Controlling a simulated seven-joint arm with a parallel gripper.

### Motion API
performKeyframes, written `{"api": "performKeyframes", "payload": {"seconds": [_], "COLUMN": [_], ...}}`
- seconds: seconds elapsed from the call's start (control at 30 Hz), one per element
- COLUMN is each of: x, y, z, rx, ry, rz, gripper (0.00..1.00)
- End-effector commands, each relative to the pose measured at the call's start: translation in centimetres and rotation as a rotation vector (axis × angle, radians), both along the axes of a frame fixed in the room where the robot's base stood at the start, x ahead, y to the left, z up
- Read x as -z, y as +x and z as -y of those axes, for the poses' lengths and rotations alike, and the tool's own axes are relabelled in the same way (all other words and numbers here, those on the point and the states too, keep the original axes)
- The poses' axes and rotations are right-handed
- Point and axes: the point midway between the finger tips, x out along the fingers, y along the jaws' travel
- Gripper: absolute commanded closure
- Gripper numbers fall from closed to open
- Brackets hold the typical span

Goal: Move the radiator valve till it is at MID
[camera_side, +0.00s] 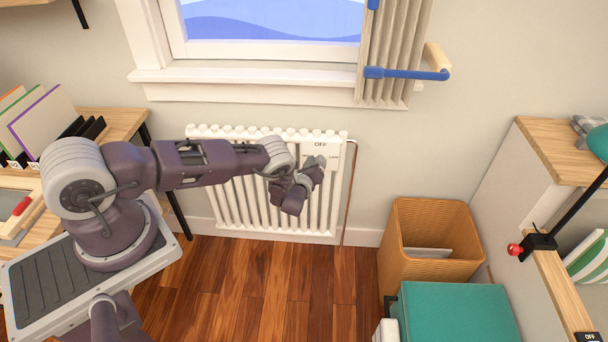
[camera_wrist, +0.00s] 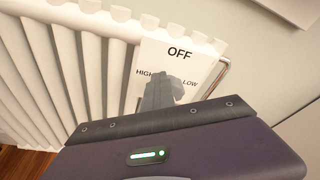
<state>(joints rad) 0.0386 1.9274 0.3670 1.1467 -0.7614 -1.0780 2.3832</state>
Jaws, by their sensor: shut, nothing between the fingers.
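The radiator valve's white plate (camera_wrist: 185,65) is at the radiator's upper right end. In the wrist view it reads OFF at the top, HIGH at the left and LOW at the right. The plate also shows in the side view (camera_side: 321,146). My gripper (camera_side: 317,166) is at the plate, in front of its lower part. In the wrist view its grey fingers (camera_wrist: 160,88) are shut and reach toward the plate's middle. They and the dark gripper body hide most of the valve's knob, its pointing direction and any MID mark. I cannot tell whether the fingers touch the knob.
The white ribbed radiator (camera_side: 240,205) stands below the window sill (camera_side: 250,78). A thin copper pipe (camera_side: 349,195) runs down beside it. A wicker bin (camera_side: 430,230) and a teal box (camera_side: 455,312) stand to the right. The wooden floor (camera_side: 260,275) before the radiator is clear.

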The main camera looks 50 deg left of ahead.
Motion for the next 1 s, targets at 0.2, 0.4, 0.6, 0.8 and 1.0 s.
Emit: {"api": "performKeyframes", "payload": {"seconds": [0.2,0.4,0.6,0.8,1.0], "x": [-0.5,-0.8,-1.0,-1.1,-1.2], "y": [0.4,0.7,1.1,1.4,1.5], "z": [0.5,0.8,1.2,1.5,1.6], "rx": [0.003,0.003,0.003,0.001,0.002], "ry": [0.001,0.001,0.001,0.0,-0.001], "rz": [0.0,0.0,0.0,0.0,-0.001], "gripper": [1.0,1.0,1.0,1.0,1.0]}}
